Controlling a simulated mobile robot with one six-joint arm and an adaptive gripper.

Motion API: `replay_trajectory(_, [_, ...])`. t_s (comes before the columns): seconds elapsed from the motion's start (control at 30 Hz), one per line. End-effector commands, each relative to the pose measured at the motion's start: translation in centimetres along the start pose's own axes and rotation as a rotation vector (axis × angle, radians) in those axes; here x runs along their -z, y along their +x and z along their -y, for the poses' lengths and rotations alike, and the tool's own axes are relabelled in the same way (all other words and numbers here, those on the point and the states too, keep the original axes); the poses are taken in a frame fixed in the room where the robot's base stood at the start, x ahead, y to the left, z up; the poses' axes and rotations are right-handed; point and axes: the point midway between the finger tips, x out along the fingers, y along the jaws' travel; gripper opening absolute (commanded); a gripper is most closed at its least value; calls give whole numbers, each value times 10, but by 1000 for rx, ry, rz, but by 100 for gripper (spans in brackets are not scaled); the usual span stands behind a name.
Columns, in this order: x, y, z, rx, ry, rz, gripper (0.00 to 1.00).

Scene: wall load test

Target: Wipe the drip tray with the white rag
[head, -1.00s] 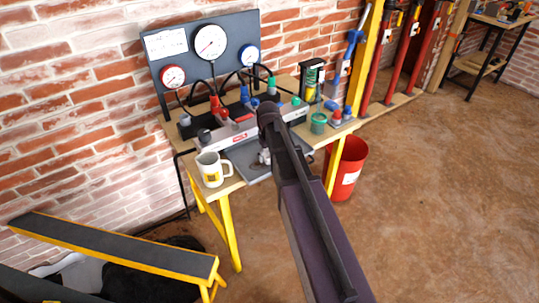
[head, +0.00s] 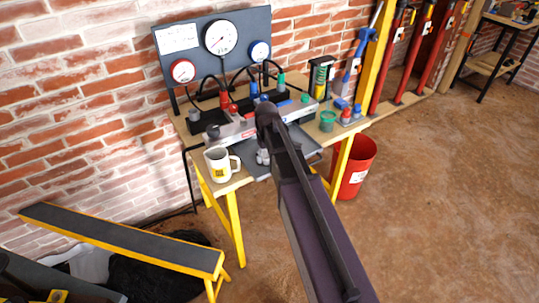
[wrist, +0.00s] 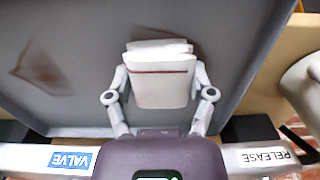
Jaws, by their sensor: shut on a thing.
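My gripper (wrist: 160,78) is shut on the folded white rag (wrist: 160,50), which has a thin red stripe. The grey drip tray (wrist: 245,50) fills most of the wrist view behind the rag. A brown smear (wrist: 38,70) marks the tray left of the rag. I cannot tell whether the rag touches the tray. In the head view my gripper (head: 263,157) is small and partly hidden by my arm, over the drip tray (head: 310,148) at the bench's front; the rag is not distinguishable there.
A white mug (head: 221,164) stands on the bench just left of the tray. A valve block with labelled bar (head: 240,128) and a gauge panel (head: 220,60) stand behind. A green cup (head: 327,121) is to the right. A red bin (head: 356,165) stands on the floor.

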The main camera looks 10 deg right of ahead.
Motion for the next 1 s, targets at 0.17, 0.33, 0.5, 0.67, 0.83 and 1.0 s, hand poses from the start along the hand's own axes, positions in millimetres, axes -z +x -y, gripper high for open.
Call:
replay_trajectory(0.17, [0, 0, 0, -1, 1, 0, 32])
replay_trajectory(0.33, [0, -1, 0, -1, 1, 0, 32])
replay_trajectory(0.5, [0, -8, 0, -1, 1, 0, 32])
replay_trajectory(0.67, [0, -19, 0, -1, 1, 0, 32])
replay_trajectory(0.83, [0, -32, 0, -1, 1, 0, 32])
replay_trajectory(1.0, [0, -43, 0, -1, 1, 0, 32])
